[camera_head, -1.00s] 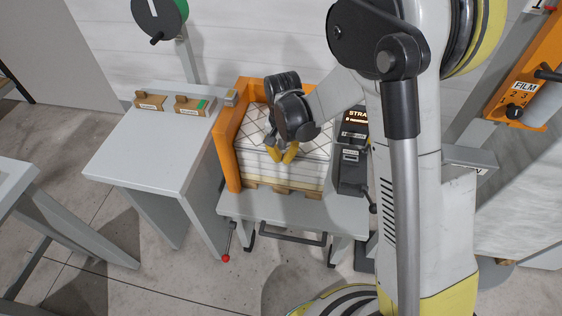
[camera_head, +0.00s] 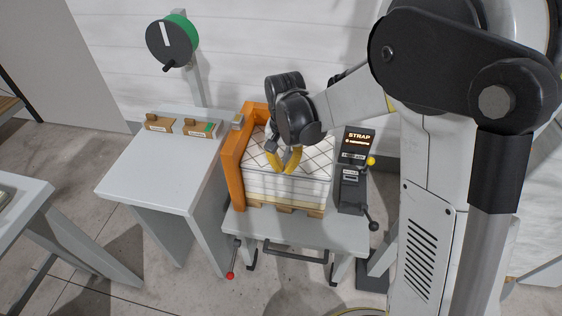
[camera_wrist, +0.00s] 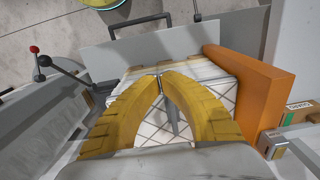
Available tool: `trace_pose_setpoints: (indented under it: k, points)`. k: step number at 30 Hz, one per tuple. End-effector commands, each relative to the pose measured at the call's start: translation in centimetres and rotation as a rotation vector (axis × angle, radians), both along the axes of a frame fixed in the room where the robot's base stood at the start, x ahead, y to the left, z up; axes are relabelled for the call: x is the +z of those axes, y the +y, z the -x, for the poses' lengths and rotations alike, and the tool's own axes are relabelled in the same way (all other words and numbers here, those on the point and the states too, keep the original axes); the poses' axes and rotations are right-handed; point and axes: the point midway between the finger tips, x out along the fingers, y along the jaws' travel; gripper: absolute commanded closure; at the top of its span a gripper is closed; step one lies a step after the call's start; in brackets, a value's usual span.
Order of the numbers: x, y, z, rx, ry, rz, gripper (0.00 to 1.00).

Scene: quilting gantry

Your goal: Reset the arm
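My arm reaches in from the right in the head view. My gripper (camera_head: 282,170) points down over a white quilted stack (camera_head: 312,165) with a diamond pattern. In the wrist view its two yellow curved fingers meet, or nearly meet, at the tips (camera_wrist: 161,77), with nothing clear held between them. The stack's top (camera_wrist: 190,120) shows between and beyond the fingers. I cannot tell whether the fingertips touch the stack.
An orange upright guard (camera_head: 233,165) stands at the stack's left. The strap machine (camera_head: 352,185), with a lit STRAP display, stands at its right. A green-and-black dial (camera_head: 172,42) stands behind. Floor shows in front.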

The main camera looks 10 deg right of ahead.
Motion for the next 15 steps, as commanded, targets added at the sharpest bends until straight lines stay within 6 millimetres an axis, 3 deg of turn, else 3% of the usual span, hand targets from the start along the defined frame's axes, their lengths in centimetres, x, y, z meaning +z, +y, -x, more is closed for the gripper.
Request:
trace_pose_setpoints:
  k: [8, 11, 15]
  points:
    - [0.7, -0.2, 0.2, 0.003, -0.008, -0.001, 1.00]
    - [2.4, -0.9, 0.8, 0.019, -0.038, -0.007, 1.00]
    - [6.5, -2.6, 2.9, 0.068, -0.127, -0.014, 1.00]
